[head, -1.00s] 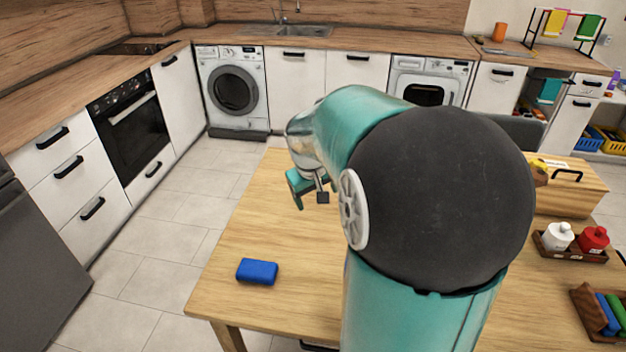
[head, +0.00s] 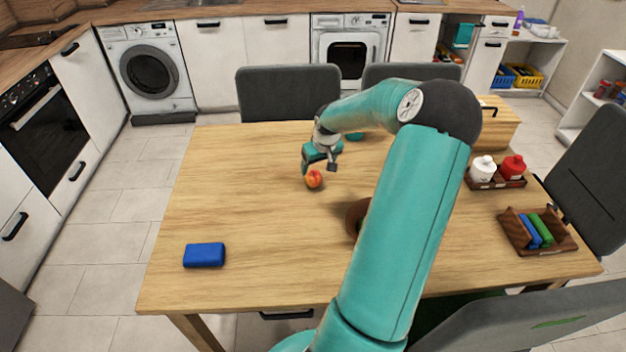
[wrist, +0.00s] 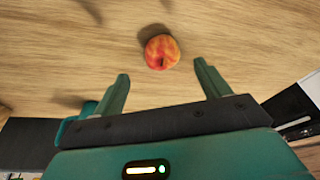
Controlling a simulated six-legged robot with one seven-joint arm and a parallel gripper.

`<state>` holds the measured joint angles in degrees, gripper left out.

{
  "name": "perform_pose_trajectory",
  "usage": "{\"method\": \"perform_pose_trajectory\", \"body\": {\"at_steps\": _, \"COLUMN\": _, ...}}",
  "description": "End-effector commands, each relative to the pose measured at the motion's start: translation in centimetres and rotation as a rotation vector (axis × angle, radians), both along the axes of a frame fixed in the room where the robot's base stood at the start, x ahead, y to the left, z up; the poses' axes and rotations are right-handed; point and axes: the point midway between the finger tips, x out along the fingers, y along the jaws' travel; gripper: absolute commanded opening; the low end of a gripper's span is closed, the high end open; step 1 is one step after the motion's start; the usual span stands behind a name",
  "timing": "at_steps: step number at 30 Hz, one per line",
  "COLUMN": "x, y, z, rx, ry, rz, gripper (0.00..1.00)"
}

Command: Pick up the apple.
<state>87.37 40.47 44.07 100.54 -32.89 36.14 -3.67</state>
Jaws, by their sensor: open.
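The apple (head: 314,179) is small, red and orange, and sits on the wooden table (head: 240,210). In the wrist view the apple (wrist: 162,52) lies a little beyond the fingertips and roughly centred between them. My gripper (head: 322,164) is just above and behind the apple in the head view. In the wrist view its two teal fingers (wrist: 160,80) are spread apart with nothing between them. The fingers and the apple are apart there.
A blue block (head: 204,255) lies at the table's front left. A brown round object (head: 355,217) is partly hidden by my arm. White and red containers (head: 498,168) and a wooden holder (head: 535,234) stand at right. Grey chairs (head: 288,92) line the back. The table's left half is mostly clear.

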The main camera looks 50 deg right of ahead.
Motion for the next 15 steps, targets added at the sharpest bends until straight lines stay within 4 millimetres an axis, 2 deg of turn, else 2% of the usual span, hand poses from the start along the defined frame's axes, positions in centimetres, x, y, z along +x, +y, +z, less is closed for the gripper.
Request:
{"method": "perform_pose_trajectory", "body": {"at_steps": 3, "x": 0.6, "y": -0.3, "z": -1.7, "rx": 0.002, "ry": -0.001, "rz": 0.001, "gripper": 0.75}}
{"method": "perform_pose_trajectory", "body": {"at_steps": 8, "x": 0.9, "y": -0.4, "z": -2.6, "rx": 0.001, "ry": 0.000, "rz": 0.000, "gripper": 0.75}}
{"method": "perform_pose_trajectory", "body": {"at_steps": 15, "x": 2.2, "y": -0.7, "z": -5.7, "rx": 0.003, "ry": 0.000, "rz": 0.000, "gripper": 0.75}}
